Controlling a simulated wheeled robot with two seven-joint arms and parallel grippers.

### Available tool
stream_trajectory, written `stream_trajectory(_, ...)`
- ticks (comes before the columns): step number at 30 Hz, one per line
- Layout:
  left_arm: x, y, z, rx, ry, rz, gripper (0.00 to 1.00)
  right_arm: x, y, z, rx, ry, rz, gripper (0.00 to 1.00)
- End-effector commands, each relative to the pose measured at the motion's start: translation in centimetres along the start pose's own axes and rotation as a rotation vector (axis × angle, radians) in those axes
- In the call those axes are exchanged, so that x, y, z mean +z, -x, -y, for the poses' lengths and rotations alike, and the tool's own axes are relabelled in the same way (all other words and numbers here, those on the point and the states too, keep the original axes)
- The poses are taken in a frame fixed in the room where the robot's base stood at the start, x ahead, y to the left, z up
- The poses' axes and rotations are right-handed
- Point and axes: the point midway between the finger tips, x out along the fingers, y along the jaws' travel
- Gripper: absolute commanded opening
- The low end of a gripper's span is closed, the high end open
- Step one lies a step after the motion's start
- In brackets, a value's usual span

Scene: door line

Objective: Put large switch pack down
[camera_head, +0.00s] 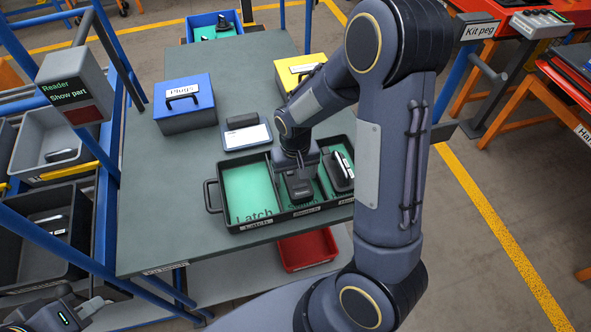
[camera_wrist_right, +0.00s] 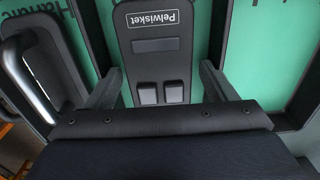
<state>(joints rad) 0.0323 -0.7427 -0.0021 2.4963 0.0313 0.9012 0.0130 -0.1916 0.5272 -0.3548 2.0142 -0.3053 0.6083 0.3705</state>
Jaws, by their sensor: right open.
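The large switch pack (camera_head: 299,191) is dark grey and lies in the middle compartment of a black tray (camera_head: 284,222). In the right wrist view the pack (camera_wrist_right: 160,62) shows a "Pelwisket" label and two square buttons. My right gripper (camera_wrist_right: 160,88) is open, with one finger on each side of the pack and visible gaps beside it. In the head view my right gripper (camera_head: 298,172) is right above the pack and hides part of it. My left gripper (camera_head: 92,308) is low at the left edge; its jaw state is unclear.
The tray's left compartment, marked Latch, shows bare green lining (camera_head: 250,188). A handle (camera_head: 341,172) lies in the right compartment. Behind the tray stand a blue Plugs box (camera_head: 186,112), a yellow box (camera_head: 296,70) and a small device (camera_head: 246,137). A reader (camera_head: 72,88) stands at the left.

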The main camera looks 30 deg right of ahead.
Motion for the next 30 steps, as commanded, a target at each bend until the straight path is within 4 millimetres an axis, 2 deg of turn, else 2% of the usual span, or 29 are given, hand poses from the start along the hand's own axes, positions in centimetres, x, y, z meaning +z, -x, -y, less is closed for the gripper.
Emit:
stream_trajectory(5,-0.1,0.2,-0.1,0.000,0.000,0.000,0.00,-0.1,1.8,0.1,-0.002,0.000,-0.005,0.78)
stream_trajectory(15,-0.1,0.1,-0.1,0.000,0.000,0.000,0.00,-0.1,9.0,0.0,-0.003,0.000,-0.007,0.78)
stream_trajectory(18,-0.1,0.1,-0.1,0.000,0.000,0.000,0.00,-0.1,10.5,0.0,-0.002,0.000,-0.005,0.78)
stream_trajectory(23,-0.1,0.1,-0.1,0.000,0.000,0.000,0.00,0.0,12.0,0.0,-0.003,0.000,-0.002,0.78)
stream_trajectory(26,-0.1,0.1,-0.1,0.000,0.000,0.000,0.00,0.8,13.0,-0.2,-0.037,-0.002,-0.012,0.78)
stream_trajectory(30,-0.1,0.1,-0.1,0.000,0.000,0.000,0.00,4.2,15.3,-0.8,-0.162,0.000,-0.065,0.78)
